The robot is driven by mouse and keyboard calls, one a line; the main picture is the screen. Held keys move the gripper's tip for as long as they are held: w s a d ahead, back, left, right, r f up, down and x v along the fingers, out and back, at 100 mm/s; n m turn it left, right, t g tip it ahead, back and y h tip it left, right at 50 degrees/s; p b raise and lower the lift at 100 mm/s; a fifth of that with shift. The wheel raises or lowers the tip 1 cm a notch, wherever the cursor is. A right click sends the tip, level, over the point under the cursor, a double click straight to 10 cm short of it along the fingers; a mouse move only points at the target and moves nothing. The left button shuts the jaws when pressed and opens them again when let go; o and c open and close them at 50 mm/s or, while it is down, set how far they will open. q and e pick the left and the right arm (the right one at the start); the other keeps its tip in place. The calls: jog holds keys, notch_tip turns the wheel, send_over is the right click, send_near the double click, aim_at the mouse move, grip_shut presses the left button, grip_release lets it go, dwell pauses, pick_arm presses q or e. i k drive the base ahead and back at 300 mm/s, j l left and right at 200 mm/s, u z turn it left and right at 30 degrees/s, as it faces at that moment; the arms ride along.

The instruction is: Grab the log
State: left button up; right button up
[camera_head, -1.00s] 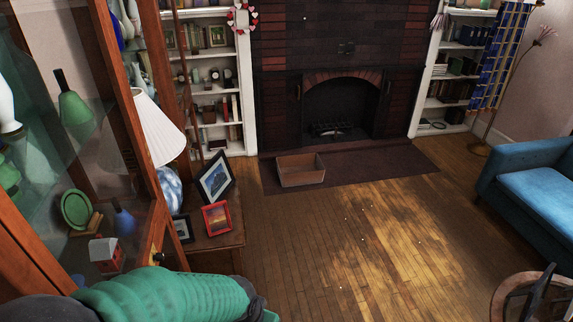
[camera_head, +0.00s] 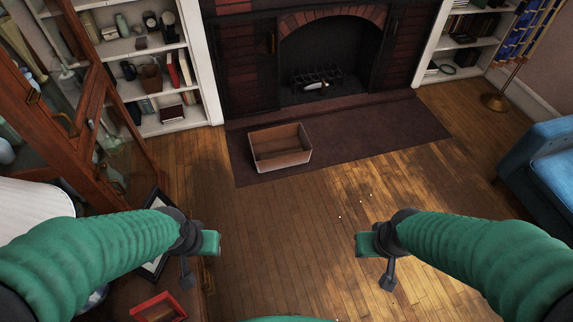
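I cannot clearly make out a log. A small pale piece (camera_head: 316,86) lies at the dark grate (camera_head: 312,78) in the fireplace, too small to identify. An open brown box (camera_head: 281,160) sits on the dark hearth, and I see nothing in it. My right gripper (camera_head: 376,264) is open and empty at the lower right, over the wooden floor. Both are well short of the fireplace.
The dark hearth slab (camera_head: 390,140) lies before the fireplace. A glass cabinet (camera_head: 90,130), lamp (camera_head: 35,200) and red picture frame (camera_head: 158,307) crowd the left. A blue sofa (camera_head: 545,160) stands at the right. The wooden floor (camera_head: 290,225) between is clear.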

aim_at(298, 149)
jog(key=i+u, duration=0.2)
jog(key=i, duration=0.3)
jog(key=i+u, duration=0.2)
jog(key=i, duration=0.3)
jog(key=i+l+u, duration=0.15)
jog(key=i, duration=0.35)
jog(key=i+l+u, duration=0.2)
jog(key=i, duration=0.3)
jog(key=i+l+u, duration=0.2)
jog(key=i, duration=0.25)
jog(key=i+l+u, duration=0.2)
jog(key=i+l, duration=0.25)
